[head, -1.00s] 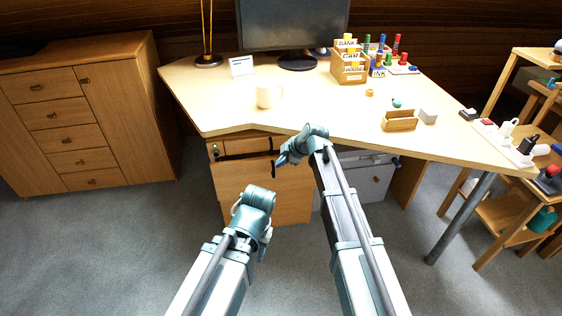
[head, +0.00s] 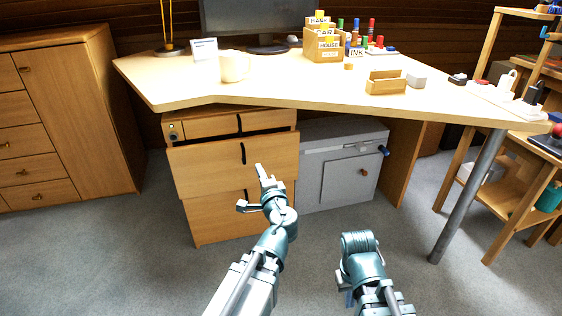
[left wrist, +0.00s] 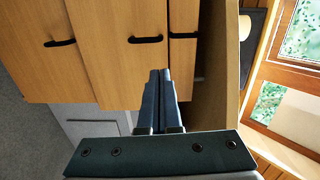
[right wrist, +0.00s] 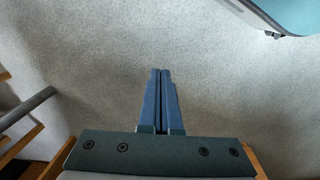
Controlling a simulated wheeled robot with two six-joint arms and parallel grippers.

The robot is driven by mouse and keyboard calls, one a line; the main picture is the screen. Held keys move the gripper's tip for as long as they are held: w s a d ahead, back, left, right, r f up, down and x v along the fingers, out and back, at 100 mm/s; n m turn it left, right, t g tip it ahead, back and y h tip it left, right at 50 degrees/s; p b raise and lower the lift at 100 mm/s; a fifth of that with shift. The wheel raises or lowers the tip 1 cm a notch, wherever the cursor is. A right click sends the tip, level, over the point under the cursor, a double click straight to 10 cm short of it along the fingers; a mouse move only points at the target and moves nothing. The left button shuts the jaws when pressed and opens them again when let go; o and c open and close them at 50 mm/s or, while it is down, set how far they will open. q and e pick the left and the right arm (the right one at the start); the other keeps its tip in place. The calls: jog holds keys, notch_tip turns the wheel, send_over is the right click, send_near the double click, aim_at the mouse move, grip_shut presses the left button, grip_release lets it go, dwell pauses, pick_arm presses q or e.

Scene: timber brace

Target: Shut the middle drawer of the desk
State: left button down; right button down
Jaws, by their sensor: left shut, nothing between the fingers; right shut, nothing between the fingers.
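The middle drawer (head: 207,167) of the desk's wooden unit stands out from the unit, with a dark gap above its front edge. It has a dark upright handle and shows in the left wrist view (left wrist: 112,70), turned on its side. The top drawer (head: 205,126) is above it, the bottom drawer (head: 220,217) below. My left gripper (head: 262,172) is shut and empty, in front of the unit to the right of the middle handle; I cannot tell whether it touches. My right gripper (right wrist: 160,72) is shut and empty over bare floor, mostly hidden in the head view.
The desk top (head: 280,93) overhangs the unit. A grey cabinet (head: 342,165) with a blue-ended handle stands right of the unit. A metal desk leg (head: 468,200) and a wooden shelf stand (head: 520,185) are at right. A wooden cabinet (head: 75,120) is at left. Floor in front is clear.

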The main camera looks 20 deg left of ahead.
pick_arm(q)
send_near(254, 141)
jog(key=shift+m+t, duration=0.3)
jog(key=shift+m, duration=0.1)
jog(key=x, duration=0.7)
jog(key=shift+s+a+f, duration=0.1)
jog(key=shift+s+f, duration=0.05)
jog(key=shift+f, duration=0.15)
pick_arm(e)
jog(key=shift+s+d+f+m, duration=0.4)
jog(key=shift+s+d+f, duration=0.05)
jog(key=shift+s+d, duration=0.1)
pick_arm(q)
jog(key=x, duration=0.5)
jog(key=v, duration=1.4)
jog(key=shift+s, duration=0.35)
pick_arm(e)
jog(key=shift+s+d, duration=0.15)
jog(key=shift+d, duration=0.2)
